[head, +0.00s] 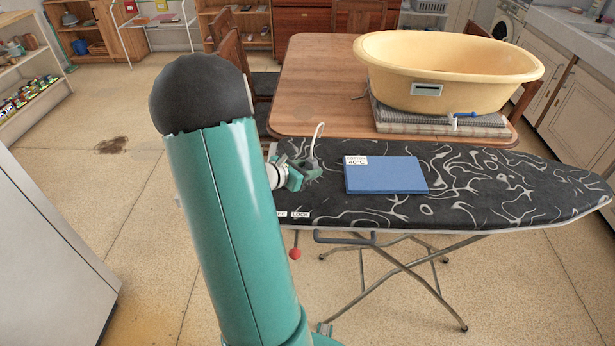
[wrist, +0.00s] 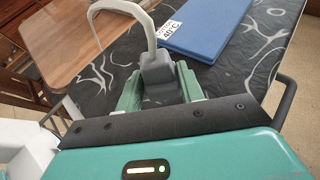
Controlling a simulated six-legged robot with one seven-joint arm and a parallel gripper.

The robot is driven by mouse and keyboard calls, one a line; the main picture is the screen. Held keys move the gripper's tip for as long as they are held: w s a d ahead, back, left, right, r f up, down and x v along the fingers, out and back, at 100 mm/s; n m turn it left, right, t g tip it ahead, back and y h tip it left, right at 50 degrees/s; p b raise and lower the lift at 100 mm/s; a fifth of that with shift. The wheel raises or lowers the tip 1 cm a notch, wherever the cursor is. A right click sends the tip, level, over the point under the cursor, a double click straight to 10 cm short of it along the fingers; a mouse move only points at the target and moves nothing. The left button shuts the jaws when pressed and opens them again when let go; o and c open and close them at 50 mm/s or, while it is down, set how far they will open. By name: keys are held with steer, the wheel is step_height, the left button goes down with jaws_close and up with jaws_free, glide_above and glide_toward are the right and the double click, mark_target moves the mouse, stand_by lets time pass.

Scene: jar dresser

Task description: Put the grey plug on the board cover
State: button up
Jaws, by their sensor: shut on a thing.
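The grey plug (wrist: 158,74) sits between the two green fingers of my gripper (wrist: 160,90) in the wrist view, with a white cord arching from it. My gripper (head: 305,172) is shut on the plug. In the head view it is over the left end of the board cover (head: 475,180), which is black with white swirls. The cover also shows in the wrist view (wrist: 225,72). I cannot tell whether the plug touches the cover. My arm hides part of the board's left end in the head view.
A blue folded cloth (head: 385,175) with a 40°C label lies on the cover, right of my gripper. Behind it, a wooden table (head: 325,80) bears a yellow tub (head: 450,75). The cover's right part is clear. A red knob (head: 295,253) hangs below the board.

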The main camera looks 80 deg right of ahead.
steer(key=shift+d+f, duration=0.2)
steer(key=shift+f, duration=0.05)
steer(key=shift+w+d+f, duration=0.1)
steer(key=shift+f, duration=1.55)
steer(key=shift+f, duration=0.1)
steer(key=o, duration=1)
steer(key=shift+w+a+r, duration=0.15)
steer(key=shift+a+r, duration=0.05)
steer(key=v, duration=1.1)
steer(key=shift+w+a+r, duration=0.1)
steer(key=shift+a, duration=0.1)
